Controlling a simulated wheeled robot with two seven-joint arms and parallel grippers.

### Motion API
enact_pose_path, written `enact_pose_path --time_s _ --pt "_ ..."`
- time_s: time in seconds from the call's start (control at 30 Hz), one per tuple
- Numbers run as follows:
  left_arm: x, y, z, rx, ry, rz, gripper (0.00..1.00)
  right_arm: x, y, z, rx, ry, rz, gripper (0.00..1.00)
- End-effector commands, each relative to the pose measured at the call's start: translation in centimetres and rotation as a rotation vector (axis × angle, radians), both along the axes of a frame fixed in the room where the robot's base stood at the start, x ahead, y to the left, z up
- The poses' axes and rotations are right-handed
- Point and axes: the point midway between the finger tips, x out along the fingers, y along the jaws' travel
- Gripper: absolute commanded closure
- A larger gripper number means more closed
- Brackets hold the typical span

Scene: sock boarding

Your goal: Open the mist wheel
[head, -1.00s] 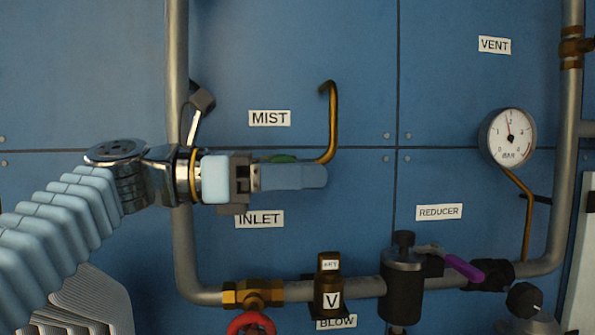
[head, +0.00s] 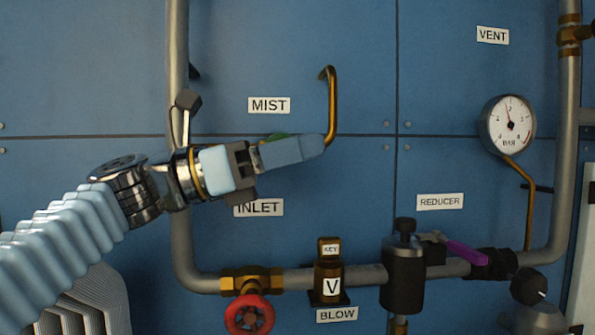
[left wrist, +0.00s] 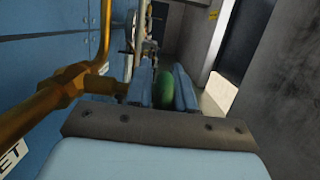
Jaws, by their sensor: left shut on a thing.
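The green mist wheel (head: 279,136) shows only as a thin edge behind my left gripper's fingers in the head view, below the MIST label (head: 269,105). In the left wrist view the green wheel (left wrist: 165,84) sits between the two blue fingers. My left gripper (head: 312,147) is shut on it, with its fingers tilted up to the right. Most of the wheel and its stem are hidden. A bent brass tube (head: 332,105) rises beside the fingertips. My right gripper is not in view.
A grey pipe (head: 176,60) runs down the left and along the bottom. A red wheel (head: 249,315), the KEY valve (head: 329,268) and a purple lever (head: 466,252) sit low. A gauge (head: 508,126) is at right. The panel above the gripper is mostly clear.

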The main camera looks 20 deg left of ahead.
Motion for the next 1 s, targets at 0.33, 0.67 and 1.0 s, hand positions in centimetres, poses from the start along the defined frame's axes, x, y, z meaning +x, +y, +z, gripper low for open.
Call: enact_pose_path --time_s 0.33,0.67,1.0 --pt "0.1 0.0 0.1 -0.011 -0.004 0.000 0.72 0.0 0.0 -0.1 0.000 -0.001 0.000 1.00" --pt "0.0 0.0 0.0 -0.009 -0.004 0.001 0.56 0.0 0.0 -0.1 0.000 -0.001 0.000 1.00" --pt "0.1 0.0 1.2 -0.007 -0.006 -0.001 0.56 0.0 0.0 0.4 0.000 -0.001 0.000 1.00"
